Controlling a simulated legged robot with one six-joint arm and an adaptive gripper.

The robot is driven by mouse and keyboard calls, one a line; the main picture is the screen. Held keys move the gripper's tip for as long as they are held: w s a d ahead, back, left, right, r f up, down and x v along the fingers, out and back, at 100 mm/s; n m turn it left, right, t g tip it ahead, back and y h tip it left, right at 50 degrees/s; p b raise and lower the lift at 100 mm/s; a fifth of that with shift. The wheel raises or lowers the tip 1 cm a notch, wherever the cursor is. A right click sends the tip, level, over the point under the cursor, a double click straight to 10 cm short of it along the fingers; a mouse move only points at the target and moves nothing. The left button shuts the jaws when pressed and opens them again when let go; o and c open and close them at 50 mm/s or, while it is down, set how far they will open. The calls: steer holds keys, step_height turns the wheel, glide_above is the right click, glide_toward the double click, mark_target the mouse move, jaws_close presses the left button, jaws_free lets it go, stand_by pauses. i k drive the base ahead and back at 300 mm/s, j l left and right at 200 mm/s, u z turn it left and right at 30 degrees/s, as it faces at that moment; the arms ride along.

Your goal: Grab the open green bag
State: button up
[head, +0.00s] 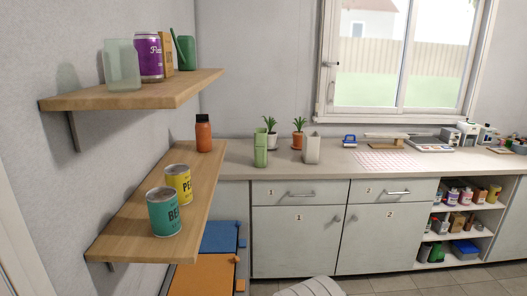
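A tall, light green bag-like container (261,150) stands upright on the counter, at its left part near the wall shelves. It is small in the head view, and I cannot clearly tell whether its top is open. A potted plant (271,135) stands just behind it, and a similar pale, whitish one (312,150) stands to its right, apart from it.
The counter (340,163) runs along the back wall, with a checked cloth (387,160) farther right. Two wooden shelves (130,95) jut from the left wall, the lower holding a teal can (164,213), a yellow can (178,184) and an orange bottle (203,134). Blue and orange bins (203,274) stand below.

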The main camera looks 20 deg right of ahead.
mark_target(260, 137)
steer(key=k+l, duration=0.1)
steer(key=l, duration=0.85)
steer(key=k+l, duration=0.15)
steer(key=l, duration=0.35)
steer(key=i+l, duration=0.25)
steer(key=l, duration=0.15)
steer(key=i+l, duration=0.55)
steer(key=l, duration=0.25)
